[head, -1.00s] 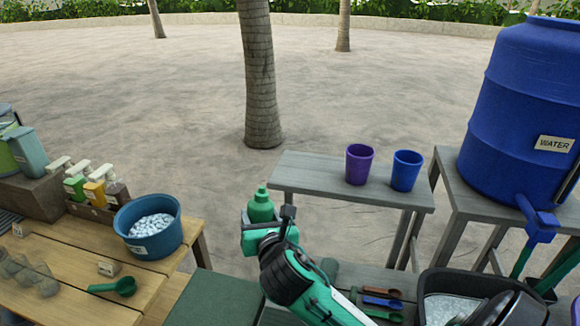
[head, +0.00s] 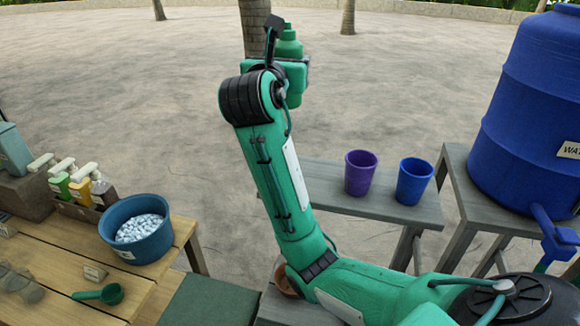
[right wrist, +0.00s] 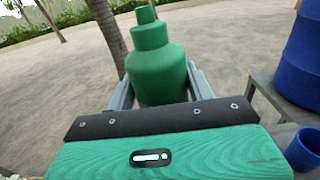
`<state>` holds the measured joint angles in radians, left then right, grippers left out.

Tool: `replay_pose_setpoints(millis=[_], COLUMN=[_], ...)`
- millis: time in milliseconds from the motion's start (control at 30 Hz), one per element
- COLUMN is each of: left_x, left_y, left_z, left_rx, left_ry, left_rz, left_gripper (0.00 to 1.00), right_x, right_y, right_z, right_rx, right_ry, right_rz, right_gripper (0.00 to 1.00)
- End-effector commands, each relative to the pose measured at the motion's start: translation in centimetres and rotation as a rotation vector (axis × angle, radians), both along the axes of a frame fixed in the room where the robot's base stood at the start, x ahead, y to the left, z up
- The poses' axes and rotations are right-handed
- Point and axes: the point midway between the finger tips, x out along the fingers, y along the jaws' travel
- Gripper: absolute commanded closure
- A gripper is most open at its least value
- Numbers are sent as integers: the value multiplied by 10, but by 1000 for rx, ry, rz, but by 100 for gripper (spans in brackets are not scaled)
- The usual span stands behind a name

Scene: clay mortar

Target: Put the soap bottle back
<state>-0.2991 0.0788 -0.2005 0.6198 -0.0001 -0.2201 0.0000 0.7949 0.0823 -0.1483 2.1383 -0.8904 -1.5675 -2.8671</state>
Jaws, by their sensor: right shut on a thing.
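The green soap bottle (head: 289,42) has a stepped neck and is upright in the head view, held high in front of a tree trunk. My right gripper (head: 290,72) is shut on it. In the right wrist view the bottle (right wrist: 155,70) stands between the two grey fingers of the right gripper (right wrist: 160,92), with open ground behind it. My arm and the gripper body hide the bottle's lower part in the head view. My left gripper is not in view.
Purple (head: 360,172) and blue (head: 413,181) cups stand on a grey bench (head: 325,180). A blue water barrel (head: 530,105) is at right. The wooden table (head: 60,258) at left holds a blue tub (head: 128,250) of white pieces, pump bottles (head: 80,190) and a green scoop (head: 110,293).

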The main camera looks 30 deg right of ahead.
Motion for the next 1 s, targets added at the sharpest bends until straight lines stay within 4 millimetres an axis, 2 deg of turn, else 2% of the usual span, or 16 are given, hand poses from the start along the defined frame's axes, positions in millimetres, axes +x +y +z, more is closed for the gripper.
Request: replay_pose_setpoints(millis=[167,700,800,1000], left_x=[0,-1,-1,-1], left_y=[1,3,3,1], left_z=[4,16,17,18], left_rx=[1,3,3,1], left_ry=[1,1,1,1], left_rz=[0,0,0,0], left_gripper=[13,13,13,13], right_x=[-1,-1,-1,-1], right_y=[0,0,0,0], right_z=[-25,-134,-148,-163], right_rx=[-2,-2,-3,-2], right_ry=[5,6,4,1], right_rz=[-1,-1,-1,0], right_gripper=[80,80,80,80])
